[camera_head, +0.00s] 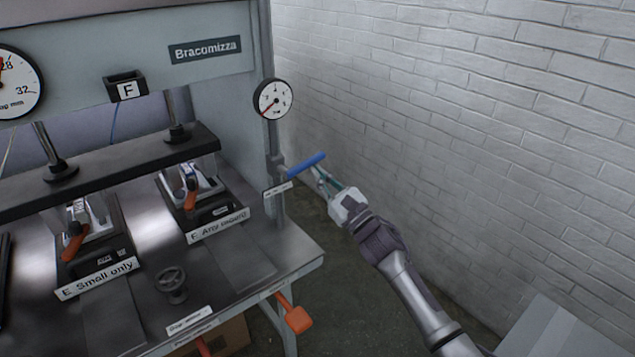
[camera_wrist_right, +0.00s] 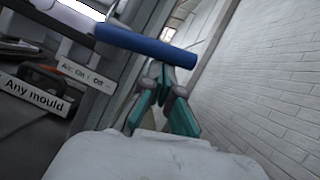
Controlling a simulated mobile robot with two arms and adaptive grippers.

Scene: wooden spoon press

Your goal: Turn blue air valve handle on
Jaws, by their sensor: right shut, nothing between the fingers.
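The blue air valve handle (camera_head: 307,165) sticks out to the right from a pipe at the press's right post, below the round gauge. It tilts slightly upward to the right. In the right wrist view the blue handle (camera_wrist_right: 146,46) crosses the upper middle, just beyond the fingertips. My right gripper (camera_head: 318,173) is shut and empty, its tips close beneath the handle; I cannot tell whether they touch it. The right gripper (camera_wrist_right: 161,72) also shows in the wrist view with its teal fingers together. A label (camera_wrist_right: 86,75) near the valve reads "Air: On / Off". My left gripper is not in view.
The pressure gauge (camera_head: 273,99) is above the valve, its needle pointing lower left. The press bench (camera_head: 240,285) with moulds marked "Small only" and "Any mould" fills the left. An orange lever (camera_head: 298,320) sticks out below. A brick wall (camera_head: 480,120) bounds the right.

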